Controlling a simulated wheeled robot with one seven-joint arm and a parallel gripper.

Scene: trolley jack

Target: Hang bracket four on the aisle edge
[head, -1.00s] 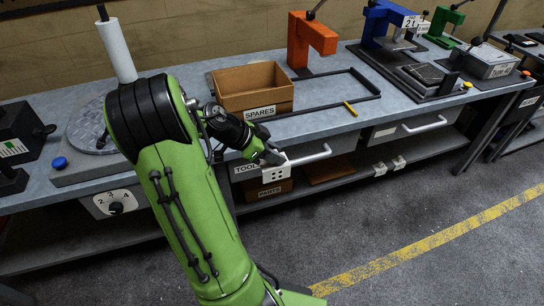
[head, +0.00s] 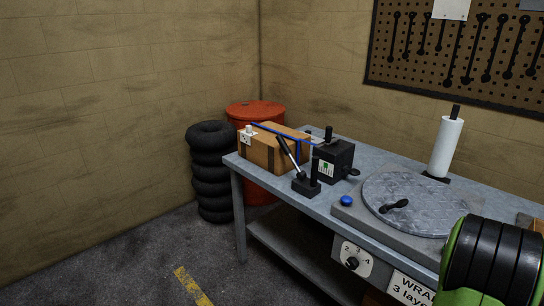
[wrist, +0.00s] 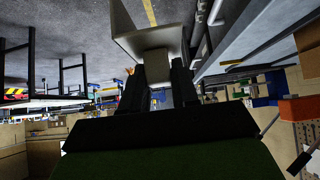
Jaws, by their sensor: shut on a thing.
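In the wrist view my gripper (wrist: 158,78) is shut on a pale, whitish bracket (wrist: 152,40). The bracket extends beyond the dark fingers toward the top of the picture, with its marked face not readable. My gripper and the bracket are outside the head view, where only part of my green arm shows at the bottom right. The grey workbench (head: 228,160) shows its left end and front edge in the head view. A long bench edge (wrist: 250,38) also runs along the right of the wrist view. I cannot tell which edge is the aisle edge.
On the bench stand a strapped cardboard box (head: 258,152), a black lever device (head: 306,184) and a round turntable (head: 415,203). Black tyres (head: 210,175) and a red drum (head: 255,112) stand behind its left end. The floor (head: 150,255) at left is clear.

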